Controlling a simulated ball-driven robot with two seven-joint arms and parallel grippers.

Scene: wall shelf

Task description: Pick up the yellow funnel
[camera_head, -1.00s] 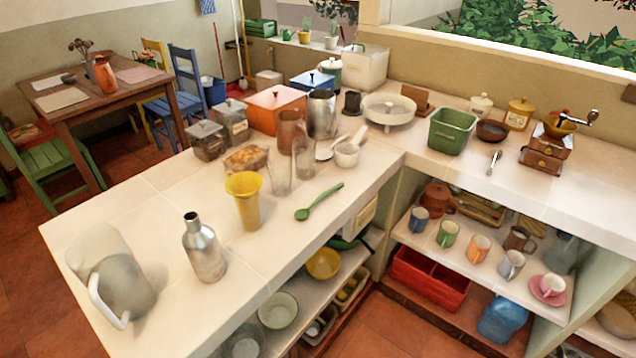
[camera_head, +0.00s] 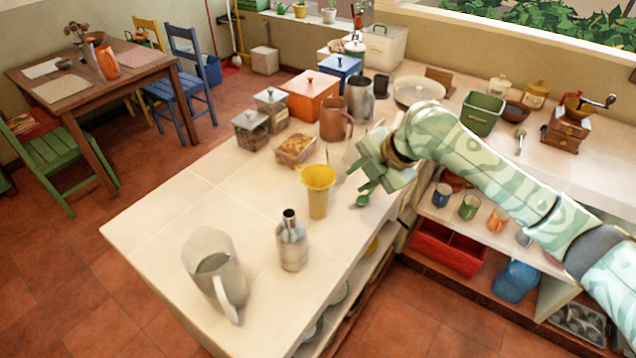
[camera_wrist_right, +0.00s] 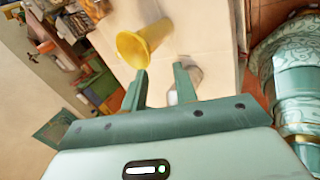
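The yellow funnel (camera_head: 318,188) stands upright on the pale tiled counter (camera_head: 215,215), wide mouth up. In the right wrist view the funnel (camera_wrist_right: 146,44) lies just beyond the fingers, nearer the left one. My right gripper (camera_head: 357,176) is to the right of the funnel in the head view, apart from it. In the right wrist view the right gripper (camera_wrist_right: 160,80) has its two fingers spread with nothing between them. My left gripper is not in view.
A silver bottle (camera_head: 292,244) and a clear pitcher (camera_head: 215,270) stand in front of the funnel. A food container (camera_head: 295,149) and brown pitcher (camera_head: 335,122) are behind. The counter left of the funnel is clear.

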